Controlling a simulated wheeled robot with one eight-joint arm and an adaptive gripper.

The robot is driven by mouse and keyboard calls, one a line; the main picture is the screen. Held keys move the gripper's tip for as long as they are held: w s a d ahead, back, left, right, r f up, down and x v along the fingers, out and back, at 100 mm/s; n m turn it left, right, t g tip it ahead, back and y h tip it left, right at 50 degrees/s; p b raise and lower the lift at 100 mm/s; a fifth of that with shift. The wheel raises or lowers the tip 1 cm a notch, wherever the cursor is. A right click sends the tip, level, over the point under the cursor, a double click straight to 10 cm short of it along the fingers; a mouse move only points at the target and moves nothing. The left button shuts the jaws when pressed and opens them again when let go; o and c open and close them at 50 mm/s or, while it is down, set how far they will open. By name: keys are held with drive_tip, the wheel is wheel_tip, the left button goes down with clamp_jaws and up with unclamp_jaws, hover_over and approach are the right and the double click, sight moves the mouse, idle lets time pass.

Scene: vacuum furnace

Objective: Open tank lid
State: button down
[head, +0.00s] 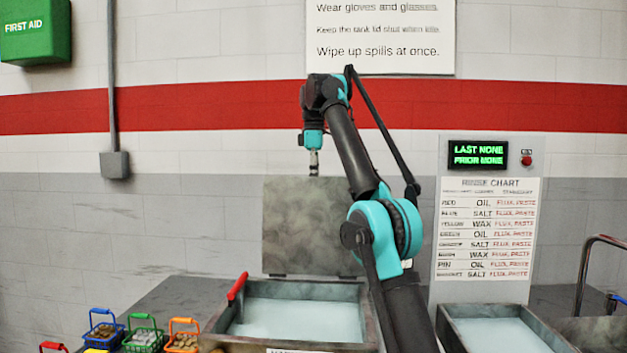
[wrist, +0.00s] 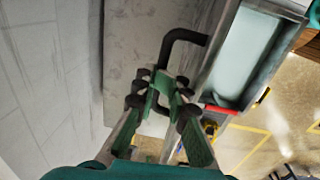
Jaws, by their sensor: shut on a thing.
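The tank lid (head: 312,235) is a mottled grey panel that stands upright at the back of the left tank (head: 222,320). The tank's mouth is uncovered and pale liquid (head: 295,319) shows inside. My gripper (head: 314,168) is at the lid's top edge. In the wrist view, my gripper (wrist: 163,88) is shut on the lid's dark bent handle (wrist: 185,36). The lid (wrist: 135,35) shows there as a grey surface behind the fingers, with the open tank (wrist: 222,55) to its right. In the head view the handle is too small to make out.
A red bar (head: 237,288) rests on the tank's left rim. Small coloured baskets (head: 143,337) stand at the lower left. A second open tank (head: 452,330) is at the right, below the rinse chart (head: 486,240). The wall is close behind the lid.

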drive_tip(key=shift+w+d+f, duration=0.15)
drive_tip(key=shift+w+f, duration=0.5)
drive_tip(key=shift+w, duration=0.25)
drive_tip(key=shift+w+d+f, duration=0.1)
drive_tip(key=shift+w+f, duration=0.1)
drive_tip(key=shift+w, duration=0.05)
drive_tip(key=c, duration=2)
unclamp_jaws()
drive_tip(key=o, duration=0.4)
drive_tip(key=shift+w+f, duration=0.1)
drive_tip(key=shift+w, duration=0.15)
drive_tip(key=shift+s, duration=0.1)
